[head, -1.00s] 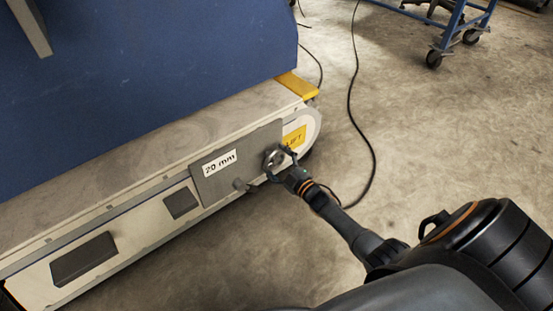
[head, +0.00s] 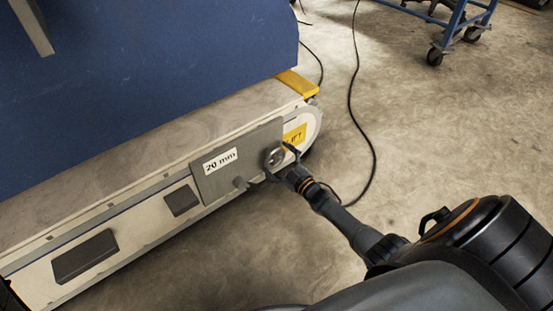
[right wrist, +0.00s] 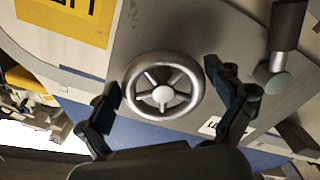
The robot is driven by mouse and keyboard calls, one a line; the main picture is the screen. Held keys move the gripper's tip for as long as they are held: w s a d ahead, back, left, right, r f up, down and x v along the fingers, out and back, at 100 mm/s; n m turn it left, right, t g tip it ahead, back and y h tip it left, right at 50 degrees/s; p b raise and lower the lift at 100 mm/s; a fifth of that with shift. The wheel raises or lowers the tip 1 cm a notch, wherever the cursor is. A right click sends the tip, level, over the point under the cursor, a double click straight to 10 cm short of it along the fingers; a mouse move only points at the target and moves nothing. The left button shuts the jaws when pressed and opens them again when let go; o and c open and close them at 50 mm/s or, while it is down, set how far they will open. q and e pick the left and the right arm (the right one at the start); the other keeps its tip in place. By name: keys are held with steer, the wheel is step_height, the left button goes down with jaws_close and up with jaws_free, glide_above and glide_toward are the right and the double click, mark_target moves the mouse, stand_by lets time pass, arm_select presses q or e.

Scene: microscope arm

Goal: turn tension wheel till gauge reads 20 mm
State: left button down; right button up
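The tension wheel (head: 274,157) is a small metal handwheel on a grey plate at the right end of the long machine base. In the right wrist view the wheel (right wrist: 163,87) shows its round rim, spokes and hub. My right gripper (head: 278,161) is open, with one finger on each side of the wheel. In the right wrist view gaps show between the fingers (right wrist: 162,80) and the rim. A white label (head: 220,160) left of the wheel reads "20 mm". No separate gauge scale can be made out. My left gripper is not in view.
A yellow sign (head: 295,137), partly hidden, is beside the wheel. A black cable (head: 352,110) lies on the floor. A blue wheeled cart (head: 455,30) stands at the back right.

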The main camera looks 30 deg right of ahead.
stand_by(0.3)
steer(key=s, duration=1.2)
steer(key=shift+d, duration=0.45)
